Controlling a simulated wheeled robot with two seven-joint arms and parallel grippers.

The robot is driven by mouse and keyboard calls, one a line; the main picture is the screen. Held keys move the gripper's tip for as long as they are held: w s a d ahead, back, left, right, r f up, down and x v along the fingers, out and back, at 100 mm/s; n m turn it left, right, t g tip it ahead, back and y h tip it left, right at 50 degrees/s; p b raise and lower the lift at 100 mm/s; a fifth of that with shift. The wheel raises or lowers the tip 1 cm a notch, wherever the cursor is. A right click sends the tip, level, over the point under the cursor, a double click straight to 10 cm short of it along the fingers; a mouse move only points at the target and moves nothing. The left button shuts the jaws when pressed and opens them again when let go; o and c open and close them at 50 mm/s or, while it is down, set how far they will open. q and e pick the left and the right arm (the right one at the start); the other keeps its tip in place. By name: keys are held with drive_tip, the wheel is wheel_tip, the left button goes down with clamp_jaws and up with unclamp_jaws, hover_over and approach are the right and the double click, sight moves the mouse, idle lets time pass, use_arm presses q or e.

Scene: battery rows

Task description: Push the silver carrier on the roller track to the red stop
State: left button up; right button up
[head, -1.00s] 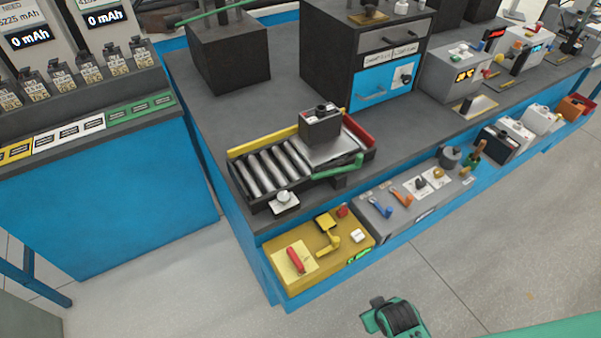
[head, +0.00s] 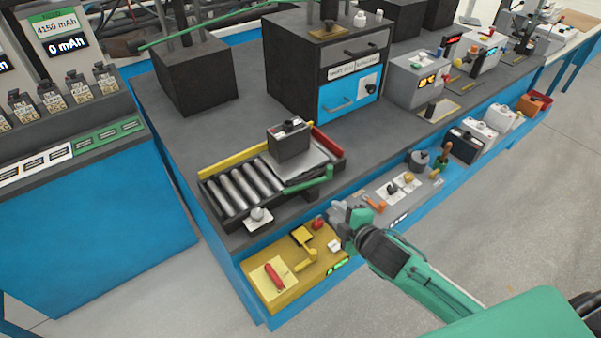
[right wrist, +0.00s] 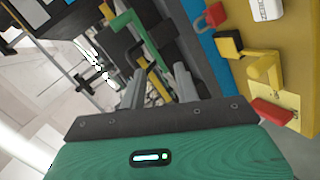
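The roller track (head: 240,190) lies on the bench, with bare silver rollers at its left. The silver carrier (head: 314,160) is a flat plate at its right part and bears a dark box (head: 288,141). The red stop (head: 327,141) is a strip along the right end, close beside the carrier; I cannot tell whether they touch. A green bar (head: 309,181) runs along the track's front right side. My right gripper (head: 345,214) is in front of and below the track, apart from it. In the right wrist view its fingers (right wrist: 158,88) are spread and empty. My left gripper is out of view.
A yellow panel (head: 268,258) and a grey panel (head: 385,208) with small handles sit on the lower ledge near my right gripper. A black and blue cabinet (head: 290,60) stands behind the track. The bench top left of the track is clear.

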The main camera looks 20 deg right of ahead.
wheel_tip(320, 180, up, 3)
drive_tip(key=w+n+t+y, duration=0.1)
drive_tip(key=w+n+y, duration=0.1)
drive_tip(key=w+n, duration=0.15)
drive_tip(key=n+p, duration=0.2)
drive_tip(key=p, duration=0.1)
approach(303, 173)
drive_tip(key=shift+y, duration=0.3)
drive_tip(key=w+a, duration=0.1)
drive_tip(key=w, duration=0.1)
drive_tip(key=w+a, duration=0.1)
drive_tip(key=w, duration=0.1)
drive_tip(key=w+a+r, duration=0.1)
drive_tip(key=w+a, duration=0.1)
drive_tip(key=shift+a, duration=0.1)
clamp_jaws()
